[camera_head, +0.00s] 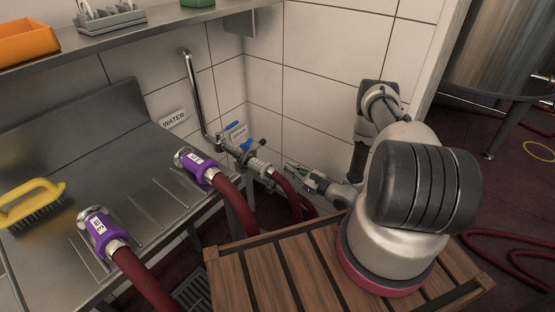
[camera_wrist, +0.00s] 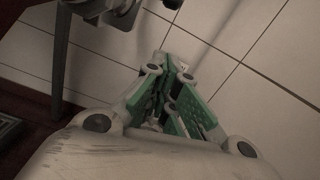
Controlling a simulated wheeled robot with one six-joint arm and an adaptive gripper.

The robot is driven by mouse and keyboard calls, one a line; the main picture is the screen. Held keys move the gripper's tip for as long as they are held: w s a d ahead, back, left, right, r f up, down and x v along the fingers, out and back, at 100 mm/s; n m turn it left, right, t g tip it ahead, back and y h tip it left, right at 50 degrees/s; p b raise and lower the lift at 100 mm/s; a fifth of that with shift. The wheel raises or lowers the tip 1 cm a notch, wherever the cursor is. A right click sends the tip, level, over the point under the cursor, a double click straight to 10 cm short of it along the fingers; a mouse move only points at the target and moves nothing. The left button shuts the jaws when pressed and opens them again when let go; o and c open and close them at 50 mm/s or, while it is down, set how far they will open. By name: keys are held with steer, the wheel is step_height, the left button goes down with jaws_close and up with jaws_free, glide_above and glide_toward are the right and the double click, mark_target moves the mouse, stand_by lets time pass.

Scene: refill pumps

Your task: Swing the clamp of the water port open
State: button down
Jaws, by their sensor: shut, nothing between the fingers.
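The WATER sign (camera_head: 173,119) is on the tiled wall, left of a bent steel pipe (camera_head: 190,80). The pipe runs down to steel fittings with two blue handles (camera_head: 246,145). A small dark knob (camera_head: 262,142) sticks up there, perhaps part of the clamp; whether the clamp is closed is too small to tell. A red hose with a grey labelled collar (camera_head: 260,167) meets the fittings. My gripper (camera_head: 290,166) is to the right of that collar, apart from the knob. In the wrist view its green-padded fingers (camera_wrist: 180,68) are together and empty, against wall tiles.
Two purple-collared hose ends (camera_head: 194,166) (camera_head: 100,229) lie on the steel counter (camera_head: 140,180), with a yellow brush (camera_head: 32,205) at left. Metal parts (camera_wrist: 100,10) show at the wrist view's top left. Red hoses hang below my gripper.

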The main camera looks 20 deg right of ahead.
steer(key=w+a+r, duration=0.4)
steer(key=w+a, duration=0.2)
steer(key=w, duration=0.2)
steer(key=shift+a+r, duration=0.2)
steer(key=shift+d, duration=0.1)
